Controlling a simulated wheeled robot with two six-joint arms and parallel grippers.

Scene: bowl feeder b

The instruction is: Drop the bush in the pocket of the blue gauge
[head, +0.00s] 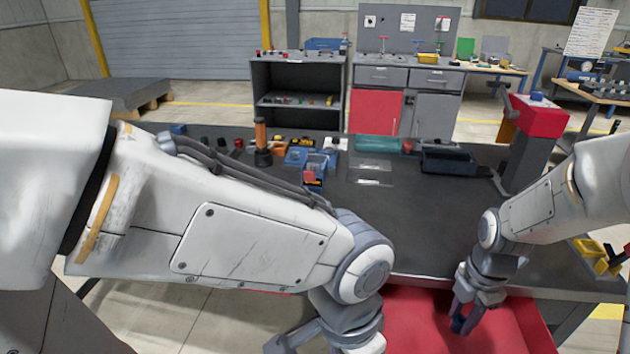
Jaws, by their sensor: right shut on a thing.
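My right gripper (466,318) is low at the bottom right, over the red tray (520,325) at the table's front edge. It is shut on a small dark blue piece (457,325), which may be the bush; its shape is too small and covered to be sure. A blue block with a red part (313,170) stands on the table at centre left, and flat blue pieces (296,157) lie beside it. I cannot tell which is the blue gauge, and no pocket shows clearly. My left gripper (290,345) is cut off by the bottom edge, so its jaws are unclear.
A dark cylinder with an orange top (262,145) stands behind my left arm. A dark bin (448,161) and a clear tray (370,172) lie farther back. A red-topped grey machine (530,135) stands at right. The table's middle right (430,220) is clear.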

